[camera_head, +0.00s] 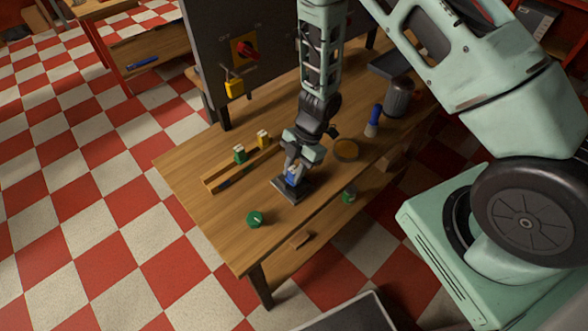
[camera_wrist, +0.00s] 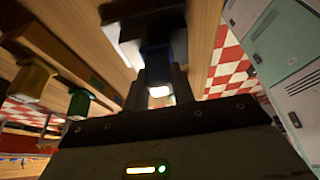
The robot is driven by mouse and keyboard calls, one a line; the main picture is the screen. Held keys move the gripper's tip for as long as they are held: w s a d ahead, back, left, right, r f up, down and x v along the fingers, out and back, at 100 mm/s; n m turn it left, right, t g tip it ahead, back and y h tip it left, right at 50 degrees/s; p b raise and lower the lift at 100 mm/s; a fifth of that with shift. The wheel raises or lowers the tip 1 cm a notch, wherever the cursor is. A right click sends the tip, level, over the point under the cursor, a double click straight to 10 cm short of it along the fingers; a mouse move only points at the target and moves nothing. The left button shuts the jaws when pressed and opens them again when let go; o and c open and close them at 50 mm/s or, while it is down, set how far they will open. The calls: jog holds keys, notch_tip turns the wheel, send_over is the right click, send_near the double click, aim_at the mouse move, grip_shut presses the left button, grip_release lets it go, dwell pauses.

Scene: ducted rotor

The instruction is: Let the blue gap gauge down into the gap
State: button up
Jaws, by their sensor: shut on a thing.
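My gripper (camera_head: 298,167) points down over the workbench and is shut on the blue gap gauge (camera_head: 292,179). The gauge is mostly covered by the fingers, and only a small blue part shows. Directly below it is a dark, flat block (camera_head: 290,192) on the bench. The gap itself is too small and dark to make out, and I cannot tell whether the gauge's lower end is in it, touching or just above. In the wrist view my gripper's fingers (camera_wrist: 160,92) are dark, with a bright spot between them; the gauge's blue is barely visible there.
A green knob (camera_head: 255,218) lies in front. A round dish (camera_head: 346,150), a blue-handled brush (camera_head: 374,121) and a dark canister (camera_head: 398,99) stand right.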

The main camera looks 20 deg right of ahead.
jog(key=o, duration=1.1)
jog(key=shift+c, duration=0.2)
jog(key=v, duration=1.7)
jog(key=shift+r+b, duration=0.25)
jog(key=shift+b, duration=0.1)
jog(key=shift+w+a, duration=0.1)
